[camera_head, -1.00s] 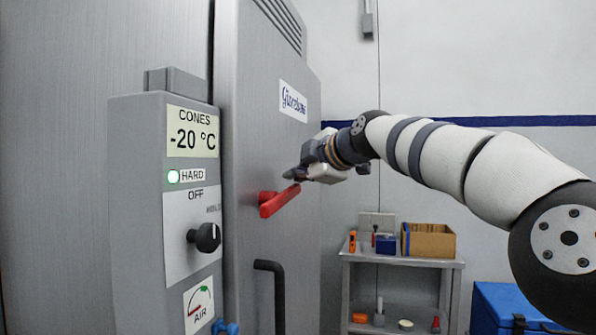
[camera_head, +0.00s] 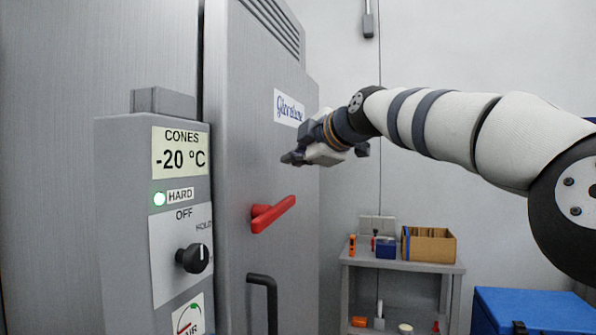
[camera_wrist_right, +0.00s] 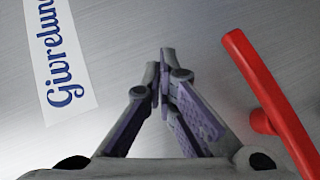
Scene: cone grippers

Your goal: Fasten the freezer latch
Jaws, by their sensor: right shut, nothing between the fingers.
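The freezer latch is a red lever (camera_head: 272,214) on the grey freezer door (camera_head: 240,150). In the head view it slants up to the right from its pivot. My right gripper (camera_head: 288,158) is shut and empty, above the lever and apart from it, near the label on the door. In the right wrist view the fingertips (camera_wrist_right: 161,62) are together in front of the bare door, with the red lever (camera_wrist_right: 262,85) to their right, not touched. My left gripper is not in view.
A control box (camera_head: 155,215) with a black knob (camera_head: 194,258) and a lit green lamp stands left of the door. A black handle (camera_head: 264,300) is below the lever. A shelf (camera_head: 400,264) with a cardboard box and a blue chest (camera_head: 535,310) stand behind at right.

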